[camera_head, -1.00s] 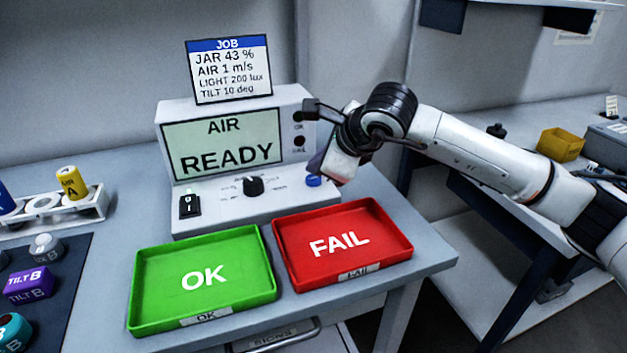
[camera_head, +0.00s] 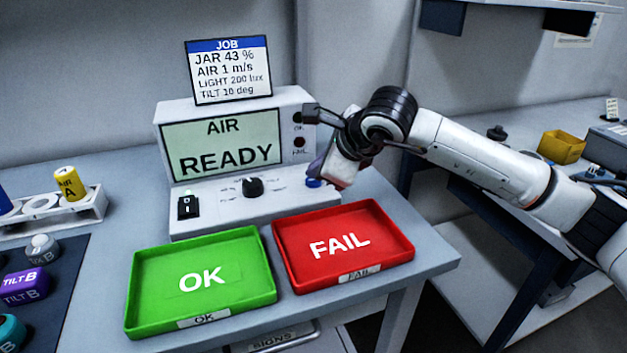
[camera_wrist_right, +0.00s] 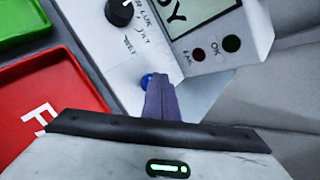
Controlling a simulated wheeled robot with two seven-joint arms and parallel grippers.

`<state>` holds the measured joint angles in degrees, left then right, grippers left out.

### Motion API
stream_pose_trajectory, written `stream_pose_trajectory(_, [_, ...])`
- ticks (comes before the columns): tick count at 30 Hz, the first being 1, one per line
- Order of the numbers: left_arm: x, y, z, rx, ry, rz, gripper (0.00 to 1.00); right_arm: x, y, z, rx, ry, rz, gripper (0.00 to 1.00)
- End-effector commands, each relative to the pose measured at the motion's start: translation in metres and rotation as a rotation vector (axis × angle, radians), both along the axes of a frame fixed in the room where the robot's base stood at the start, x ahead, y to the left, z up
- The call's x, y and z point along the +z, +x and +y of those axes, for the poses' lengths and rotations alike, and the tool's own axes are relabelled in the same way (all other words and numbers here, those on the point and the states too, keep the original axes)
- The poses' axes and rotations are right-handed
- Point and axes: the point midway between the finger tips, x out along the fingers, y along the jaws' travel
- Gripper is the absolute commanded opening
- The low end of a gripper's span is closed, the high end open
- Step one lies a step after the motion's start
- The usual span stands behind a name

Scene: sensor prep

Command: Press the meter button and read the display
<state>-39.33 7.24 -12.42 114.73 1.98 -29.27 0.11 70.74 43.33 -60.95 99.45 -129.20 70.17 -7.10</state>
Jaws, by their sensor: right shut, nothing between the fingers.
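The white meter (camera_head: 240,205) stands at the back of the table. Its display (camera_head: 222,143) reads "AIR READY". The blue button (camera_head: 314,182) is at the right end of its lower panel, right of a black knob (camera_head: 253,187). My right gripper (camera_head: 317,170) is shut and empty, its fingertips right at the blue button. In the right wrist view the closed purple-grey fingers (camera_wrist_right: 163,98) overlap part of the blue button (camera_wrist_right: 147,80); I cannot tell whether they touch it. My left gripper is not in view.
A green OK tray (camera_head: 245,292) and a red FAIL tray (camera_head: 390,258) lie in front of the meter. A JOB card (camera_head: 229,70) above it lists "AIR 1 m/s". A rack (camera_head: 92,212) with a yellow sensor (camera_head: 67,184) and a dark mat (camera_head: 62,270) with sensors are at left.

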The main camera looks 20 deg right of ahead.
Motion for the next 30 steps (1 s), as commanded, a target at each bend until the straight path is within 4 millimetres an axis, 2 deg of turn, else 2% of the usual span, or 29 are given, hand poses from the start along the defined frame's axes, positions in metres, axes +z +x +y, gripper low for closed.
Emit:
stream_pose_trajectory(16, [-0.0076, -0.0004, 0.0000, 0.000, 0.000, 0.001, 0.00, -0.0068, -0.0002, 0.0000, 0.000, 0.000, 0.001, 0.00])
stream_pose_trajectory(30, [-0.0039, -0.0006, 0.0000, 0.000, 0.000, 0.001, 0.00, 0.0008, -0.0003, -0.0001, 0.000, -0.001, 0.003, 0.00])
